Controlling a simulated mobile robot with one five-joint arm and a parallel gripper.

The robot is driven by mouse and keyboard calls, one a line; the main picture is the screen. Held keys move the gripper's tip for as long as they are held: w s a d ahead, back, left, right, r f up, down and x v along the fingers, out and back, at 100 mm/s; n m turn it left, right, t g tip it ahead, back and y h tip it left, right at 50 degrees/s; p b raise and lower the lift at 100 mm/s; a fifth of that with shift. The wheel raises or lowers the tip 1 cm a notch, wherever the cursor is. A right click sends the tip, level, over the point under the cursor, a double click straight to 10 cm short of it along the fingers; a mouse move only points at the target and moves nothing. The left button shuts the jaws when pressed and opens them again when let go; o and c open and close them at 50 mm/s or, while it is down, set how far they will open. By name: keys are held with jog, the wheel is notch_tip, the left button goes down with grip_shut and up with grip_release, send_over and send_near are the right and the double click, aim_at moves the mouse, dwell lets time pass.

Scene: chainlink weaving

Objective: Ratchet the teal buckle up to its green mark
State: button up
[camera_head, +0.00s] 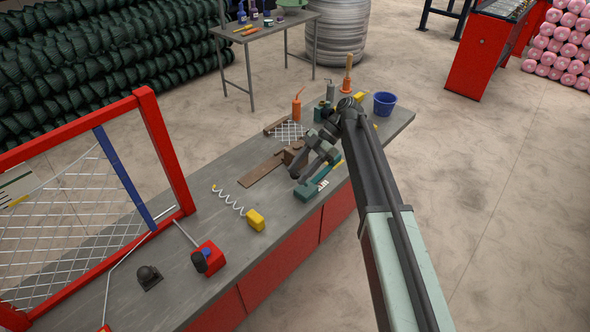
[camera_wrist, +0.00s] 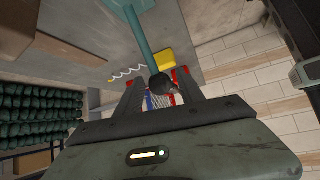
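The teal buckle (camera_head: 306,192) lies on the grey workbench near its front edge, with a pale strip beside it. A teal body (camera_wrist: 124,8) shows at the top of the wrist view. A teal lever (camera_wrist: 140,42) runs from it to a round dark knob (camera_wrist: 160,84). My gripper (camera_head: 298,168) is over the bench just above the buckle. In the wrist view my gripper (camera_wrist: 161,80) has its two dark fingers apart, with the knob appearing between or in front of them. I cannot tell if they touch it. I cannot make out the green mark.
A brown board (camera_head: 262,168) lies left of the buckle. A coiled wire with a yellow block (camera_head: 256,219) and a red block (camera_head: 209,258) are nearer. A red frame (camera_head: 163,150) holds mesh at left. A blue bucket (camera_head: 384,103) stands at the far bench end.

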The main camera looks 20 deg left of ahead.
jog(key=shift+s+a, duration=0.1)
jog(key=shift+a, duration=0.1)
jog(key=shift+w+d+r+p, duration=0.1)
jog(key=shift+w+r+p, duration=0.1)
jog(key=shift+r+p, duration=0.1)
jog(key=p+v, duration=0.4)
jog(key=v, duration=0.3)
jog(key=shift+p, duration=0.3)
